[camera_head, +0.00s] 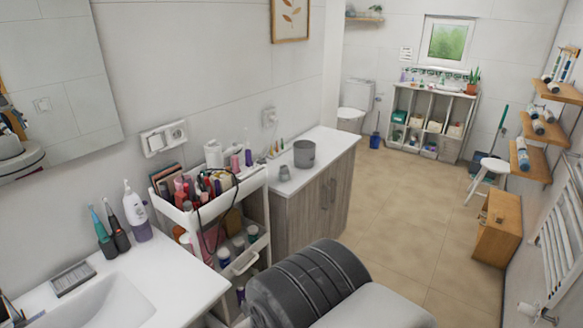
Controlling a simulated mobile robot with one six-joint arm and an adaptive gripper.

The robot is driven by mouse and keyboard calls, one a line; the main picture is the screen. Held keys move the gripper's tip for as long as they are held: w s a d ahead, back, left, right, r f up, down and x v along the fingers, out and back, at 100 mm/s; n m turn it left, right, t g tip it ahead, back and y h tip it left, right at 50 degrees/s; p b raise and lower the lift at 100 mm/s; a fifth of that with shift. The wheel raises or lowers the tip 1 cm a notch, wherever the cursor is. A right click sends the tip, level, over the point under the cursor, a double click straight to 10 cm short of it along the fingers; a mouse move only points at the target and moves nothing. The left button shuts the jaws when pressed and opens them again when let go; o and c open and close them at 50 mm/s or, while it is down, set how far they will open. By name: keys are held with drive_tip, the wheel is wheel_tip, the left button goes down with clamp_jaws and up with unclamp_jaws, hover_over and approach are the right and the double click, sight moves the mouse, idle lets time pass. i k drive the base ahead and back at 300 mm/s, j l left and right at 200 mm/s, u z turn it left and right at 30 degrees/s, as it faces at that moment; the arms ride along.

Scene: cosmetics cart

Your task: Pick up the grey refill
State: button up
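I cannot tell for certain which thing is the grey refill. A plain grey cylindrical pot (304,153) stands upright on the white top of the wooden cabinet (318,200). A much smaller grey piece (284,173) sits beside it, nearer to me. The white cosmetics cart (258,180) stands left of the cabinet, its top tray crowded with bottles, tubes and brushes; anything low in that tray is hidden. My gripper is not in view. A dark grey ribbed part of my own arm fills the bottom middle.
The white sink counter (165,270) at the lower left holds a white pump bottle (137,212) and dark bottles. A dark cable (203,225) hangs over the cart's side. The tiled floor (420,200) right of the cabinet is open. A white stool (490,168) stands farther back.

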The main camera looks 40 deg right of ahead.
sight(283, 169)
drive_tip(key=i+l+u, duration=0.1)
drive_tip(key=l, duration=0.6)
drive_tip(key=i+l, duration=0.2)
drive_tip(key=l, duration=0.5)
drive_tip(key=i+l+u, duration=0.15)
drive_tip(key=l, duration=0.55)
drive_tip(key=l+u, duration=0.1)
drive_tip(key=l, duration=0.6)
drive_tip(key=i+l+u, duration=0.2)
drive_tip(key=i+l, duration=1.05)
drive_tip(key=l, duration=0.15)
